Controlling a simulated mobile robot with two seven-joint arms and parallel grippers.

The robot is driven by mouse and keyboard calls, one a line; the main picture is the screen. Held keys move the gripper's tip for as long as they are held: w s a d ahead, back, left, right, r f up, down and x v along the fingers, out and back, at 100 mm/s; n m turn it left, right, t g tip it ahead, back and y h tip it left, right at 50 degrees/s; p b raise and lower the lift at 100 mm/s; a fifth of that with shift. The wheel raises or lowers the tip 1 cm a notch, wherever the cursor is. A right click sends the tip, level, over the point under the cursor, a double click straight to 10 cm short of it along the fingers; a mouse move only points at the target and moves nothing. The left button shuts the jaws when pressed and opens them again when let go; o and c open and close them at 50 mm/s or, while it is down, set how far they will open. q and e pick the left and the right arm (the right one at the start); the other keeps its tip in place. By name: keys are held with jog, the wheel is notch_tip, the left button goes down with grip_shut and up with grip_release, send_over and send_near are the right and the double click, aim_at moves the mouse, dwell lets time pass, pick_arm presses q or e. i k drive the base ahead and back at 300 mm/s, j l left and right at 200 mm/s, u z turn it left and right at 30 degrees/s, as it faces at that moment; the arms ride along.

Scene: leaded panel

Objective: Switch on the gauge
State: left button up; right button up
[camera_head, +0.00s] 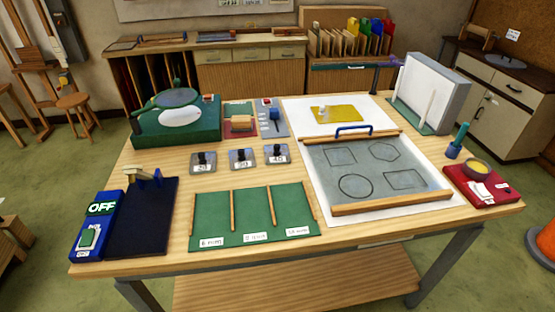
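A blue box with a white "OFF" reading (101,208) stands at the front left corner of the table; I take it to be the gauge. Below the reading is a green and white switch (89,238) with a small label that seems to read "ON". A dark navy plate (143,225) joins the box on its right, with a beige and grey arm (145,178) at its back edge. Nothing lies on the plate. Neither of my grippers shows in this view.
The wooden table (165,170) also holds a green three-lane tray (253,218), several small labelled weights or blocks (241,159), a green machine (178,128), a grey board with drawn shapes (375,170) and a red base with a bowl (480,185). Bare wood lies between plate and tray.

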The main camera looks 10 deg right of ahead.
aim_at(88, 238)
jog(key=u, duration=1.3)
